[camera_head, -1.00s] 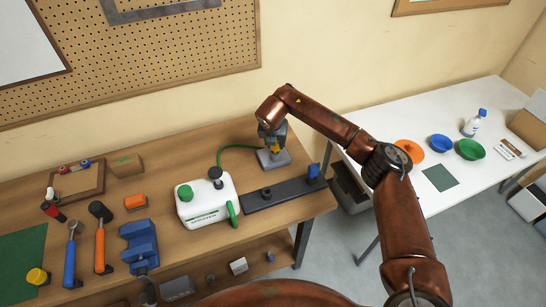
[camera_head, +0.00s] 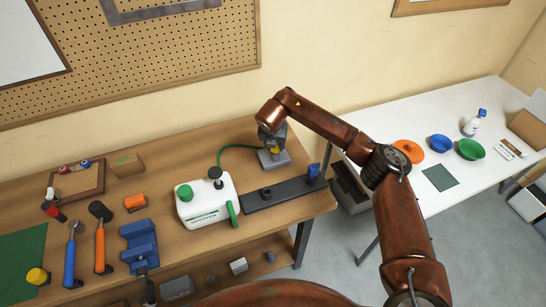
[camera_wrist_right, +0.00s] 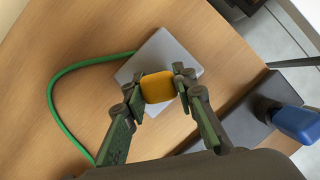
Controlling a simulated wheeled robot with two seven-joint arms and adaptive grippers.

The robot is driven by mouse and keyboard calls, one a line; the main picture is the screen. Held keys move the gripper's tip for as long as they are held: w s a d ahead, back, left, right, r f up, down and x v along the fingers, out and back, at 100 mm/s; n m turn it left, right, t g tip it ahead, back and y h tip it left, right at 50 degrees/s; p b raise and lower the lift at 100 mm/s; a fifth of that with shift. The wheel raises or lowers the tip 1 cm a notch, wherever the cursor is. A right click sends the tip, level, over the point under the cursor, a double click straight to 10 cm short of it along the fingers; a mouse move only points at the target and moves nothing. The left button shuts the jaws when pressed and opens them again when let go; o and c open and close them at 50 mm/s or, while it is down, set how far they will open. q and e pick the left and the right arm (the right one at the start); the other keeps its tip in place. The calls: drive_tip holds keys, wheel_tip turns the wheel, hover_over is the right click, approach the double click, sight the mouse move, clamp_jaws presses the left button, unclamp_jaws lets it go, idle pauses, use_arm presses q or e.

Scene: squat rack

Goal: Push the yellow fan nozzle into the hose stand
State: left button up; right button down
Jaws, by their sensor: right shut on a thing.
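The yellow fan nozzle (camera_wrist_right: 157,87) is between the fingertips of my right gripper (camera_wrist_right: 158,92), which is shut on it. In the head view the nozzle (camera_head: 275,150) shows as a small yellow patch under the gripper (camera_head: 272,139). The grey hose stand (camera_head: 274,159) is directly below, at the back right of the wooden bench; its base (camera_wrist_right: 152,53) shows behind the nozzle in the wrist view. The nozzle and fingers hide the stand's socket, so I cannot tell how deep the nozzle sits. My left gripper is not in view.
A green hose (camera_head: 236,146) runs from the stand to the white sprayer jug (camera_head: 207,200). A dark rail (camera_head: 280,192) with a blue piece (camera_head: 313,171) lies in front of the stand. Tools and a blue vise (camera_head: 139,245) occupy the bench's left. Bare wood lies behind the jug.

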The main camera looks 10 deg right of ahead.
drive_tip(key=shift+f, duration=0.2)
drive_tip(key=c, duration=1.5)
unclamp_jaws()
drive_tip(key=shift+o, duration=0.6)
drive_tip(key=shift+o, duration=1.4)
drive_tip(key=o, duration=0.4)
drive_tip(key=o, duration=0.4)
